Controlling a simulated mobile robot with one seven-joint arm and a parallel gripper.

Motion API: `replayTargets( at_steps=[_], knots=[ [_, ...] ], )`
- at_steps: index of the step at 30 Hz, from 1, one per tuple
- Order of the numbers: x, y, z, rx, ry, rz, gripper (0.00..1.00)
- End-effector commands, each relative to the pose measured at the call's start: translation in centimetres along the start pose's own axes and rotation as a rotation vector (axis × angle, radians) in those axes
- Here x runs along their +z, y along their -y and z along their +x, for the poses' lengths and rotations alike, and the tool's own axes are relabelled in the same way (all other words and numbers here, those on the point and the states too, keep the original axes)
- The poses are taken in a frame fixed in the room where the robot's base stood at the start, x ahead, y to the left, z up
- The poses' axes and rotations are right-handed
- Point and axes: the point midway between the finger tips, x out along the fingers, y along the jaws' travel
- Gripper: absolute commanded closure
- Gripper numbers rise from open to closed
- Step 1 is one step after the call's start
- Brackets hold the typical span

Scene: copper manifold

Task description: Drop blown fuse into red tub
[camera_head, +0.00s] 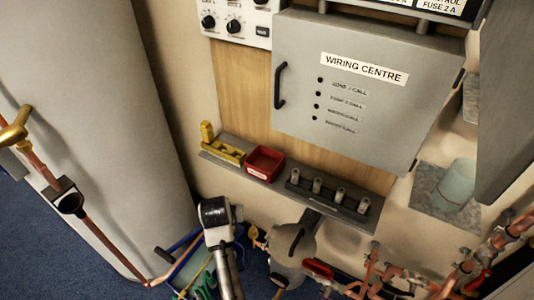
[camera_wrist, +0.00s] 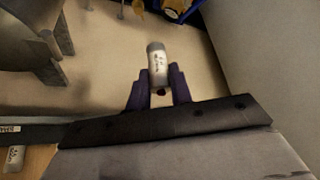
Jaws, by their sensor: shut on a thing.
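In the wrist view my gripper (camera_wrist: 158,88) is shut on a pale grey cylindrical fuse (camera_wrist: 157,62) with dark print. The fuse sticks out beyond the two dark purple fingers; its lower end is partly hidden between them. I cannot tell from its look whether it is blown. In the head view the red tub (camera_head: 265,162) is a small open box on the wall shelf, and its visible inside looks empty. The fingers and the held fuse cannot be made out in the head view, where parts of my arm are at the lower middle.
A dark rack (camera_head: 333,197) with several grey fuses stands right of the tub, and a yellow device (camera_head: 222,150) stands left. The wiring centre box (camera_head: 355,85) hangs above. Copper pipes (camera_head: 470,265) run at lower right. A pale cup (camera_head: 455,181) sits on a right-hand ledge.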

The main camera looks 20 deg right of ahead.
Motion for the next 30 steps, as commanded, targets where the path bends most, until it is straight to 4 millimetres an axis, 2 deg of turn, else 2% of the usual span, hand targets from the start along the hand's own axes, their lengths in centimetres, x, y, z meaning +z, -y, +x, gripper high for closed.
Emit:
replayTargets(
  at_steps=[1,3,6,9,11,14,20,26,30],
  knots=[
    [-1.7,-1.1,-2.9,0.023,-0.011,0.049,1.00],
    [-2.7,-2.4,-6.0,0.058,-0.010,0.110,1.00],
    [-3.3,-4.1,-9.3,0.104,-0.005,0.186,1.00],
    [-3.5,-5.1,-11.5,0.134,-0.002,0.237,1.00],
    [-3.5,-5.5,-12.2,0.146,0.000,0.255,1.00],
    [-4.0,-5.9,-12.2,0.154,0.002,0.270,1.00],
    [-6.8,-7.0,-10.1,0.153,0.001,0.274,1.00],
    [-10.6,-8.5,-8.1,0.154,0.001,0.272,1.00],
    [-14.0,-9.5,-7.0,0.154,0.005,0.267,1.00]
  ],
)
